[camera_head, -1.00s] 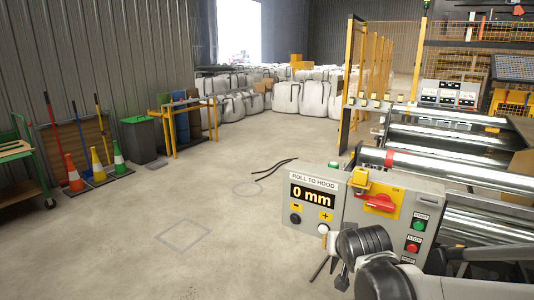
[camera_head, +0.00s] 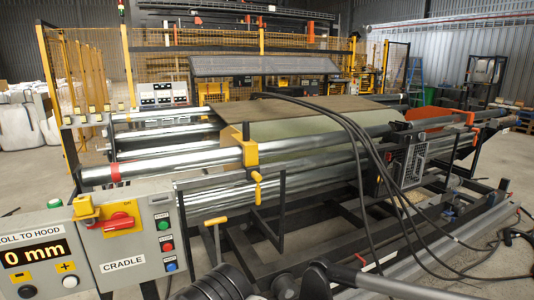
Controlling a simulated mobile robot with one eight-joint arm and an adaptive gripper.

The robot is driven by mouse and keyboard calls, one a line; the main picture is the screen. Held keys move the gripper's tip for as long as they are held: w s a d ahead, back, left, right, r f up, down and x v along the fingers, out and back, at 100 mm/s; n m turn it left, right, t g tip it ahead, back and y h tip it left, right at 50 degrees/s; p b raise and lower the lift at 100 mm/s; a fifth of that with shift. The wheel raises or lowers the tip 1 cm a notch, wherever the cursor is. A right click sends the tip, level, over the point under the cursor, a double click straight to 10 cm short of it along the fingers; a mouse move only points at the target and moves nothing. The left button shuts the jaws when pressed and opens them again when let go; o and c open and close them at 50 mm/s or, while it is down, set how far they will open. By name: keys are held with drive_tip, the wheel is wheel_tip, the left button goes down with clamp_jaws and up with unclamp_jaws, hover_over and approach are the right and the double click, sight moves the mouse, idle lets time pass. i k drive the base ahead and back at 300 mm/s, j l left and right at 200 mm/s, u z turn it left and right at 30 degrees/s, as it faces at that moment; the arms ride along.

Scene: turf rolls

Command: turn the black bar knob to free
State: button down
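I cannot make out a black bar knob for certain in the head view. The grey control panel (camera_head: 130,239) at the lower left carries a red rotary handle (camera_head: 118,222) on a yellow plate. It also has green, red and blue push buttons above and beside a CRADLE label (camera_head: 123,264). The ROLL TO HOOD box (camera_head: 40,262) at the left edge is partly cut off; its display shows 0 mm. A round black button (camera_head: 28,291) sits low on it. Parts of my arm show along the bottom edge, but my gripper's fingers are not in view.
Yellow mesh fencing (camera_head: 85,60) stands behind. Open floor shows at the far left.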

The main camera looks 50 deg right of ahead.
sight(407, 139)
drive_tip(key=z, duration=2.15)
